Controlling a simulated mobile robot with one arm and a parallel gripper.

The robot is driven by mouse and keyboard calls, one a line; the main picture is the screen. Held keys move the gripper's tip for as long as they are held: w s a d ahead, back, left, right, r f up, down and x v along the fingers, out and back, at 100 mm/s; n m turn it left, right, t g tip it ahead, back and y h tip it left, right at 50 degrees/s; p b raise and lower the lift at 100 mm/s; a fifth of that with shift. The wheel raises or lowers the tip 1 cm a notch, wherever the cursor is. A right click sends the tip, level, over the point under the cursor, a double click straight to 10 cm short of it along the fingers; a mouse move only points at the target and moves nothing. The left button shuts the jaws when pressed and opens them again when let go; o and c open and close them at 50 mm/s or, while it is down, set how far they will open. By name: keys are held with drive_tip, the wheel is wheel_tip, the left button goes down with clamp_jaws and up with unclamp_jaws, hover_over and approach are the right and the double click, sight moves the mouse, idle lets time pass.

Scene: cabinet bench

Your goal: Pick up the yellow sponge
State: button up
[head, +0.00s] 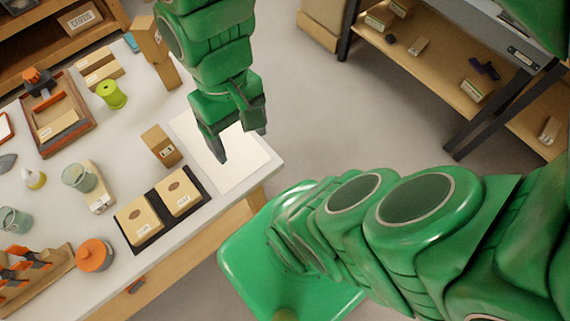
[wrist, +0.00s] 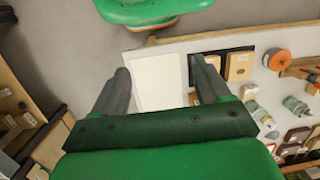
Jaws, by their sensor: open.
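I cannot make out a yellow sponge in either view. My gripper (head: 241,143) is open and empty, pointing down above a white sheet (head: 238,176) at the corner of the white table (head: 215,203). In the wrist view the two fingers of my gripper (wrist: 161,72) stand apart, with the white sheet (wrist: 157,83) between and beyond them. Neither looks like a sponge.
A small box (head: 160,146) stands beside the sheet. A black tray (head: 150,247) holds two brown boxes. An orange lidded pot (head: 94,255), glass jars (head: 79,177) and a wooden tray (head: 81,137) fill the left. A shelf unit (head: 440,75) stands across the floor.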

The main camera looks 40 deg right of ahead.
sight(29, 173)
drive_tip(key=w+a+f+m+g+y, duration=0.15)
drive_tip(key=w+a+m+y, duration=0.3)
drive_tip(key=w+a, duration=0.95)
drive_tip(key=w+a+f+m+y, duration=0.3)
drive_tip(key=w+a+y, duration=0.2)
drive_tip(key=w+a, duration=0.85)
drive_tip(key=w+a+f+m+t+y, duration=0.1)
drive_tip(key=w+a+f+m, duration=0.2)
drive_tip(key=w+a+f, duration=0.1)
drive_tip(key=w+a+f+m+t+y, duration=0.1)
drive_tip(key=w+a+f+m, duration=0.3)
drive_tip(key=w+f, duration=0.3)
drive_tip(key=w+a+f+m+t+y, duration=0.1)
drive_tip(key=w+a+f+m, duration=0.3)
drive_tip(key=f, duration=0.4)
drive_tip(key=shift+w+a+f+t, duration=0.1)
drive_tip(key=shift+w+a+t, duration=0.15)
drive_tip(key=shift+w, duration=0.2)
drive_tip(key=shift+w+a+f+t, duration=0.1)
drive_tip(key=shift+w+a, duration=0.1)
drive_tip(key=shift+w, duration=0.25)
drive_tip(key=shift+m, duration=0.25)
drive_tip(key=shift+x, duration=3.9)
drive_tip(key=shift+w+d+f, duration=0.1)
drive_tip(key=shift+w+f, duration=0.05)
drive_tip(key=c, duration=1.1)
drive_tip(key=shift+o, duration=0.2)
